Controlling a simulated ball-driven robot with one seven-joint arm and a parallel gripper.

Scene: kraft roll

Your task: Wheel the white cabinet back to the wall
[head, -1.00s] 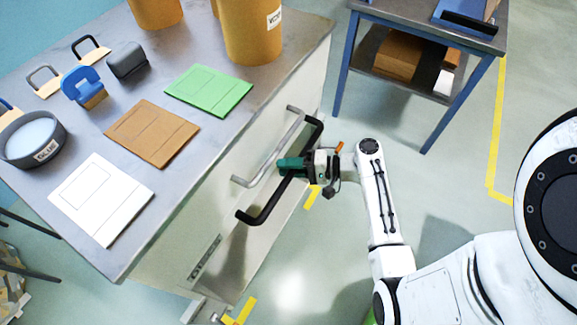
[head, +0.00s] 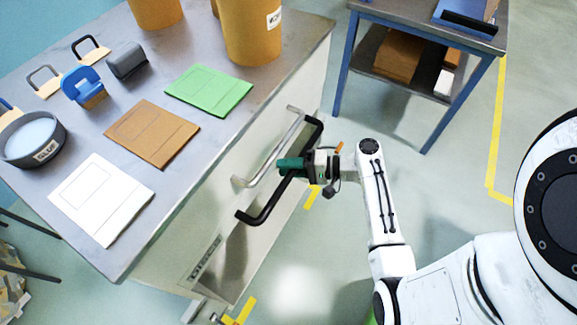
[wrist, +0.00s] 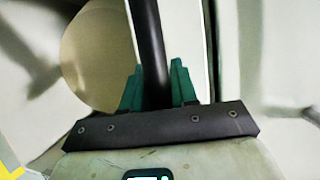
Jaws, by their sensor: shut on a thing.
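The white cabinet (head: 268,128) stands under a grey worktop (head: 190,140), its pale front facing my arm in the head view. A black bar handle (head: 262,211) and a silver bar handle (head: 268,150) run along that front. My gripper (head: 289,165), with teal fingers, is shut on the black handle near its middle. In the wrist view the black bar (wrist: 149,45) passes between the teal fingertips (wrist: 156,85). The cabinet's lower part is partly shadowed, and its far side is hidden.
Coloured sheets, a round dark tin (head: 32,138) and kraft rolls (head: 250,35) are on the worktop. A blue-framed table (head: 400,65) stands at upper right. Yellow floor tape (head: 494,140) runs beyond it. Floor between the cabinet and that table shows clear.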

